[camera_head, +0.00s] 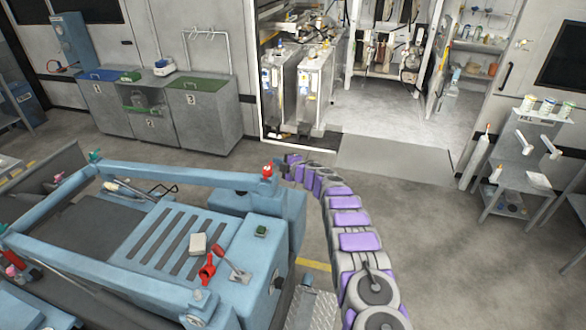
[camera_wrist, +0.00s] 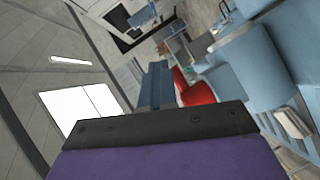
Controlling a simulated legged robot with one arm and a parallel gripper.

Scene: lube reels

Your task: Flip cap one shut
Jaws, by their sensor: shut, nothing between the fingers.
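A small red cap-like part (camera_head: 267,171) sits on the far right corner of the blue machine frame (camera_head: 180,175). No number shows on it, so I cannot tell if it is cap one. My gripper (camera_head: 283,169) is shut and empty, just right of this red part. In the wrist view my shut fingers (camera_wrist: 156,72) point away from the camera, and a red part (camera_wrist: 192,88) shows close to their right. I cannot tell if they touch. Whether the cap is open or shut is too small to tell.
The blue machine has a slotted deck, a red lever part (camera_head: 208,268) and a white block (camera_head: 198,244). Grey bins (camera_head: 205,115) stand at the back left, and metal tanks (camera_head: 314,88) at the back. A grey cart (camera_head: 510,180) stands right. The right floor is clear.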

